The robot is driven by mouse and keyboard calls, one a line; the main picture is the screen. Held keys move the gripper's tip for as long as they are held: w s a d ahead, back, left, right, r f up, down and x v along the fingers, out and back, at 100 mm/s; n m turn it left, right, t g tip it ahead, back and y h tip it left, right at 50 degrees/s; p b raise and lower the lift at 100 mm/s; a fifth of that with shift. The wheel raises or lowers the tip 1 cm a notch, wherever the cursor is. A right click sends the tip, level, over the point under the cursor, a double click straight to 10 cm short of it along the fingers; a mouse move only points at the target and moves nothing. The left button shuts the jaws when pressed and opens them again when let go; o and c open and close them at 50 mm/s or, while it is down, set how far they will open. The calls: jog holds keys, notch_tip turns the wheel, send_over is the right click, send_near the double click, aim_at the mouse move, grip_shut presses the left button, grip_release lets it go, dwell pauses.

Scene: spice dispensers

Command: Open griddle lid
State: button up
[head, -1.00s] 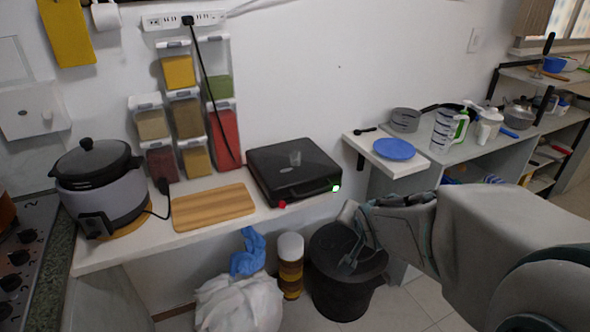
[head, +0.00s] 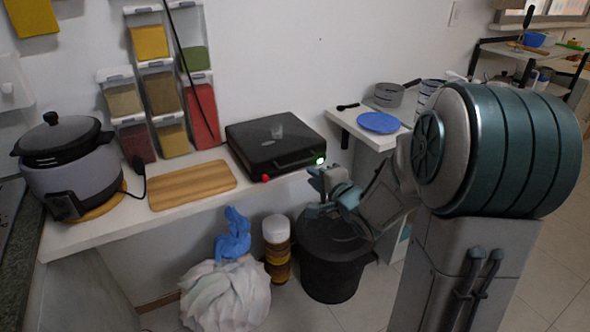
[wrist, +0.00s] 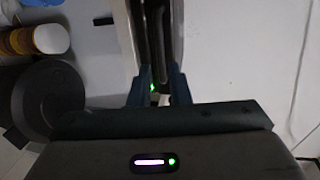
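The black griddle (head: 262,133) sits on the white counter with its lid closed. Its front handle (head: 297,161) faces the room, with a green light at the right corner and a red knob at the left. My gripper (head: 318,180) is just below and in front of the griddle's right front corner. In the wrist view, my gripper (wrist: 161,76) has its two fingers apart, with the griddle's dark edge (wrist: 147,30) showing between and beyond them. I cannot tell whether a finger touches the handle.
A wooden board (head: 192,185) and a rice cooker (head: 68,165) stand left of the griddle. A blue plate (head: 378,122) is on the shelf to the right. A black bin (head: 330,265) and a brown-banded container (head: 277,250) stand below the counter.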

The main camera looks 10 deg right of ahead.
aim_at(296, 165)
jog(key=b+x, duration=0.5)
jog(key=x, duration=0.6)
jog(key=shift+c, duration=0.4)
grip_shut()
